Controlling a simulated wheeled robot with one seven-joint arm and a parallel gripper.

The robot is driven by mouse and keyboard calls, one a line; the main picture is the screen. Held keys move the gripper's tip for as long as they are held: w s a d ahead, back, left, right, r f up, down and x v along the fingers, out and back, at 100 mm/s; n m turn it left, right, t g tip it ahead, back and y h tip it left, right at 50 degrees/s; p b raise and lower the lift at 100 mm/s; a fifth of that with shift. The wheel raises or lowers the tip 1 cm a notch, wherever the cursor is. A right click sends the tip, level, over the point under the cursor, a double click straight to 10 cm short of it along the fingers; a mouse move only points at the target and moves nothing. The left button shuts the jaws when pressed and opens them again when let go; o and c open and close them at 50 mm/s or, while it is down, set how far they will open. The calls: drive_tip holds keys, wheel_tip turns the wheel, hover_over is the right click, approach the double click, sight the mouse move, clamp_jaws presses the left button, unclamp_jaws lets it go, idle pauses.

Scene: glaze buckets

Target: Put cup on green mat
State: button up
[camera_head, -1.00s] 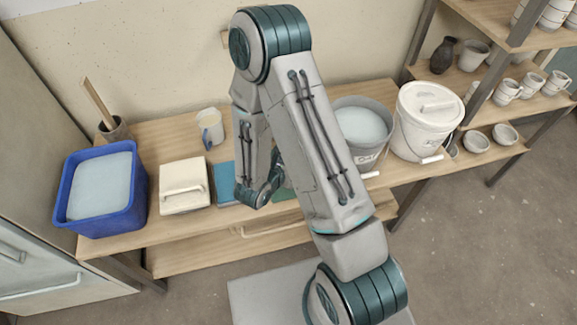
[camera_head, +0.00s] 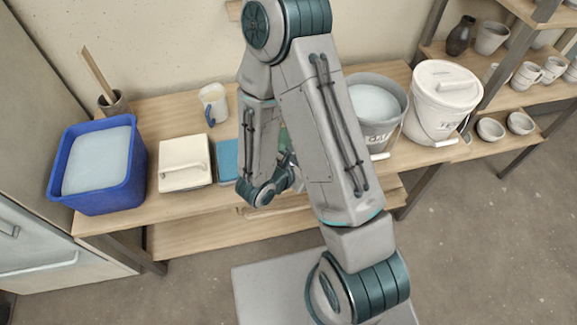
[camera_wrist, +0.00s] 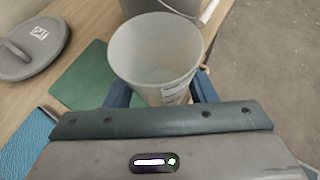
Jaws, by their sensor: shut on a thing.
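A pale, translucent-looking cup (camera_wrist: 155,50) with a small printed label stands between the blue fingers of my gripper (camera_wrist: 160,92) in the wrist view. The gripper is shut on it. The green mat (camera_wrist: 82,82) lies on the table to the left of the cup, and the cup overlaps its right edge in this view. I cannot tell whether the cup's base touches anything, as it is hidden. In the head view my arm hides the cup and most of the green mat (camera_head: 284,138).
A blue mat (camera_head: 228,158) lies left of the green one. A grey lid (camera_wrist: 32,46) is near the mats. A grey bucket (camera_head: 380,132) and a white lidded bucket (camera_head: 440,110) stand to the right. A mug (camera_head: 212,94), white lidded box (camera_head: 185,160) and blue tub (camera_head: 62,175) stand left.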

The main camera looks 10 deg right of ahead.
drive_tip(key=shift+w+f+b, duration=0.15)
drive_tip(key=shift+f+b, duration=0.35)
drive_tip(key=shift+b, duration=0.65)
drive_tip(key=w+a+f, duration=0.1)
drive_tip(key=w, duration=0.2)
drive_tip(key=w+a+f+b, duration=0.1)
drive_tip(key=w+f, duration=0.1)
drive_tip(key=w+a+f, duration=0.1)
drive_tip(key=w+f, duration=0.1)
drive_tip(key=w, duration=0.1)
drive_tip(key=shift+w+a+b, duration=0.2)
drive_tip(key=shift+w+b, duration=0.1)
drive_tip(key=shift+w, duration=0.05)
drive_tip(key=shift+f, duration=2)
drive_tip(key=shift+f+b, duration=0.2)
drive_tip(key=shift+b, duration=0.1)
drive_tip(key=o, duration=1.1)
drive_tip(key=shift+r, duration=0.1)
